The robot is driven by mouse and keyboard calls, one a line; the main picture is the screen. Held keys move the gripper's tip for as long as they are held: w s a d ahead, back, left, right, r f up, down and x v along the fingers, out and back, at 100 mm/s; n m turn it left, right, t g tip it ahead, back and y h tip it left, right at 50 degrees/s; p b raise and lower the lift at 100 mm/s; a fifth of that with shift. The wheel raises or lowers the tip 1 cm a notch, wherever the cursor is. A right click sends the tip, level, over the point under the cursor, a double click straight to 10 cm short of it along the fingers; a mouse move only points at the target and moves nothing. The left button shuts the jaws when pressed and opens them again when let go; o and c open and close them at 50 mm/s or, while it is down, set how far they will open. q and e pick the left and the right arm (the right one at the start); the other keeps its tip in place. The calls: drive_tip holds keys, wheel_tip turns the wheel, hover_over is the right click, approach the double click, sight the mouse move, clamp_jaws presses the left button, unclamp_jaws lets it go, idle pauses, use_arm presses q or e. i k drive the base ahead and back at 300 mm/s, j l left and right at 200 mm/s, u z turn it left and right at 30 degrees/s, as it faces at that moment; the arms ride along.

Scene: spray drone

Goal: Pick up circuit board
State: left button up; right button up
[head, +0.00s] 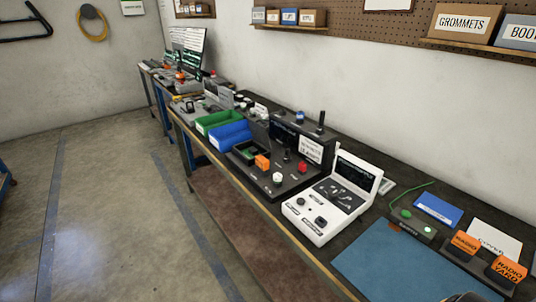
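I cannot make out a circuit board for certain. A small green piece (249,153) sits in a recess at the left of the black console (262,178), but it is too small to identify. A flat grey-green item (388,187) lies behind the white tester case, also unclear. Neither of my grippers shows in the head view. A dark rounded shape is cut off at the bottom edge, right of the middle, and I cannot tell what it is.
The workbench (325,268) runs along the wall. On it are a green bin (215,121), a blue bin (230,135), a white tester case (325,208) with its lid open, a blue mat (385,265) and orange-labelled boxes (466,243). Open floor (110,220) lies left.

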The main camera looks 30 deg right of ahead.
sight(250, 152)
drive_tip(key=i+z, duration=0.2)
drive_tip(key=z, duration=0.3)
drive_tip(key=i+j+z, duration=0.1)
drive_tip(key=z, duration=0.4)
drive_tip(key=i+j+z, duration=0.15)
drive_tip(key=j+z, duration=0.15)
drive_tip(key=z, duration=0.2)
drive_tip(key=j+z, duration=0.25)
drive_tip(key=z, duration=0.25)
drive_tip(key=i+j+z, duration=0.2)
drive_tip(key=j+z, duration=0.15)
drive_tip(key=j, duration=1.7)
drive_tip(key=j+z, duration=0.4)
drive_tip(key=j, duration=1.7)
drive_tip(key=k, duration=0.05)
